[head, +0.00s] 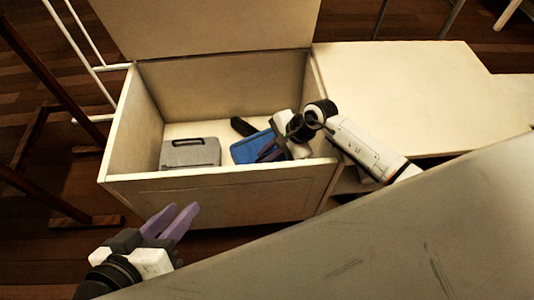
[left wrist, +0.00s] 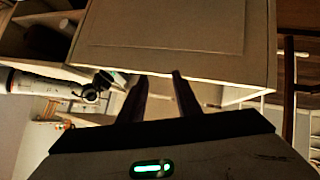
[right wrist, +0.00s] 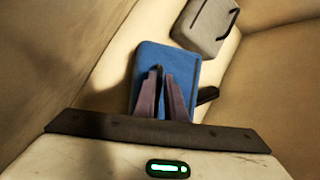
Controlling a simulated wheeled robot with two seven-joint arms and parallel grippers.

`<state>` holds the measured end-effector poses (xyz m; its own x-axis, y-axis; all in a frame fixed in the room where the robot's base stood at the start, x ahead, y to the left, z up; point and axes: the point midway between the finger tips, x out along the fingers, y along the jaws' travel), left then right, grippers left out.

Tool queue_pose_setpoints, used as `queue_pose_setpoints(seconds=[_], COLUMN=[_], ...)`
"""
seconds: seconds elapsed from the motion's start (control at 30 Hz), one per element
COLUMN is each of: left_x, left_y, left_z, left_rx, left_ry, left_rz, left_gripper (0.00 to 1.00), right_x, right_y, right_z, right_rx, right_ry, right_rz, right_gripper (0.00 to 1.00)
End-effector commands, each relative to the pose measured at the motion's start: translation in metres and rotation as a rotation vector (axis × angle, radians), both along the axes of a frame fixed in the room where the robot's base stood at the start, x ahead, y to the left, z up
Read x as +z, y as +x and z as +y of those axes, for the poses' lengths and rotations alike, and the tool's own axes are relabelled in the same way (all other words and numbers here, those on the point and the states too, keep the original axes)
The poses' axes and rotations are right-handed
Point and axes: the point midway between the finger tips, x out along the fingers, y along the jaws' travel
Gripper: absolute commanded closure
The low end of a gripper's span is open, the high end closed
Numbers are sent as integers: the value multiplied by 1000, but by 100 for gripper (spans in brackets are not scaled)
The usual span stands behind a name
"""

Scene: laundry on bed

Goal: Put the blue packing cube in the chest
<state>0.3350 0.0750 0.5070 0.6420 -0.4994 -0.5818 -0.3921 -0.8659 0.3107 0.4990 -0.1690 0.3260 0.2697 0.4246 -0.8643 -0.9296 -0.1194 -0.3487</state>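The blue packing cube (head: 253,146) lies inside the open chest (head: 225,178), on its floor or close to it. My right gripper (head: 268,153) reaches over the chest's front right edge and is at the cube. In the right wrist view the blue cube (right wrist: 184,67) shows behind and beyond the fingertips (right wrist: 162,73). These fingers are close together; whether they grip the cube is not clear. My left gripper (head: 182,217) is open and empty, outside and in front of the chest. Its spread fingers also show in the left wrist view (left wrist: 158,77).
A grey packing cube (head: 190,153) sits at the chest's left, and a dark object (head: 243,127) lies behind the blue cube. The chest lid (head: 205,25) stands raised. A pale cabinet (head: 420,95) adjoins at right; a grey surface (head: 400,240) fills the foreground.

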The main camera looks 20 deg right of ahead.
Motion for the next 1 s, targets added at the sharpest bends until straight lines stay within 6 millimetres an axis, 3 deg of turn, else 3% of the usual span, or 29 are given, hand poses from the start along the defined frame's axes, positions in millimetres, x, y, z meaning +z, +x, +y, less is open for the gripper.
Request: queue_pose_setpoints(seconds=[0.1,0.47,0.57,0.8,1.0], left_x=[-1,1,1,-18,-31], left_y=[0,-1,-2,-7,-10], left_z=[0,1,3,15,23], left_rx=[0,-1,-2,-1,0], left_ry=[1,9,27,112,160], left_rz=[2,7,17,83,118], left_gripper=[70,70,70,70,70], right_x=[-1,8,22,67,94], right_y=[-1,-2,-6,-20,-29], right_z=[0,-5,-11,-33,-47], right_rx=[0,0,-1,1,1], right_ry=[0,-3,-4,-5,-2], right_rz=[2,-1,-1,-2,0], right_gripper=[74,74,74,74,74])
